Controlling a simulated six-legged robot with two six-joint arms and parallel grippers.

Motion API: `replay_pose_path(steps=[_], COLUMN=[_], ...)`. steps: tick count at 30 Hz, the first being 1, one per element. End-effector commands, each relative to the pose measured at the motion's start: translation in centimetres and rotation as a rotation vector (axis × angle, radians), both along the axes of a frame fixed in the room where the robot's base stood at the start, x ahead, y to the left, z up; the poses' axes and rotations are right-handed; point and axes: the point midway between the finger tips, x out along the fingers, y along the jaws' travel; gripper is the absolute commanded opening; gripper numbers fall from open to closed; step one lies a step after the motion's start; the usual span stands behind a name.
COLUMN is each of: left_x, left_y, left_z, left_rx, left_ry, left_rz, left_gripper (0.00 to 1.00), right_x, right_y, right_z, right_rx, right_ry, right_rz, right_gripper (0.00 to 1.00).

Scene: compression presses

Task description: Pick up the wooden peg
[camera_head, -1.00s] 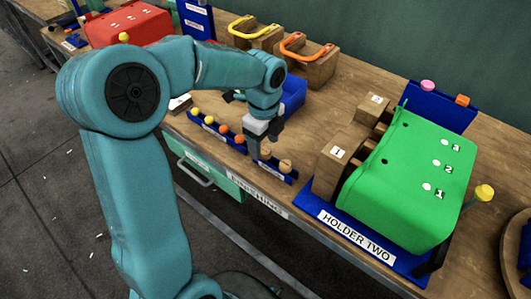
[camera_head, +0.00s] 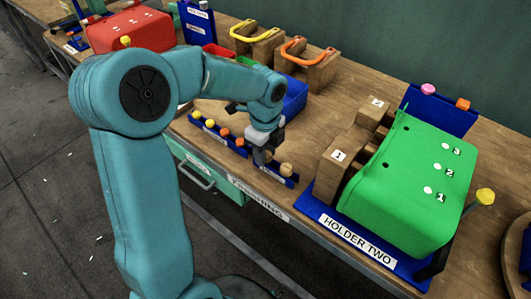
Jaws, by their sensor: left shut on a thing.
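The blue rack (camera_head: 222,138) at the table's front edge holds a row of round-headed pegs, yellow and orange at its left. One wooden peg (camera_head: 286,170) with a pale round head stands at the rack's right end. My left gripper (camera_head: 262,156) points down over the rack, just left of that peg. Its fingers are shut on a wooden peg at that spot, which they mostly hide. I cannot tell whether the held peg has left its hole. My right gripper is not in view.
A green press cover (camera_head: 410,180) on a blue holder labelled HOLDER TWO (camera_head: 345,235) stands to the right, with wooden blocks (camera_head: 335,170) beside it. A blue bin (camera_head: 295,95) stands behind the gripper. Yellow (camera_head: 258,33) and orange (camera_head: 308,51) handles are further back.

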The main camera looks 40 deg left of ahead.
Motion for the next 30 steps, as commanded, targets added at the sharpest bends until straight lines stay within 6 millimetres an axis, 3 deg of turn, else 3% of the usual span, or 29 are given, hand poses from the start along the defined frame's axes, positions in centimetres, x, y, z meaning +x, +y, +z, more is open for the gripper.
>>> replay_pose_path(steps=[4,8,15,21,25,30], left_x=[0.1,0.2,0.1,0.1,0.1,0.0], left_y=[0.0,0.0,0.0,0.0,0.0,0.0], left_z=[1.5,4.3,11.9,16.9,18.8,19.8], left_rx=[0.001,0.001,0.000,0.001,0.000,0.000], left_ry=[-0.003,-0.007,-0.008,-0.005,-0.003,-0.001], left_rz=[-0.001,0.000,-0.001,0.000,0.000,0.000], left_gripper=[0.12,0.12,0.12,0.12,0.12,0.12], right_x=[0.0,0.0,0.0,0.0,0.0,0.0], right_y=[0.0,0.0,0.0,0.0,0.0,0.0], right_z=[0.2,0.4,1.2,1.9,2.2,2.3], right_rx=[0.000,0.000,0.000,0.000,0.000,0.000], right_ry=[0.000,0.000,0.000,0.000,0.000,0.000], right_rz=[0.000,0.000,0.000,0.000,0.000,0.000], right_gripper=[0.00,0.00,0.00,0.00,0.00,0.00])
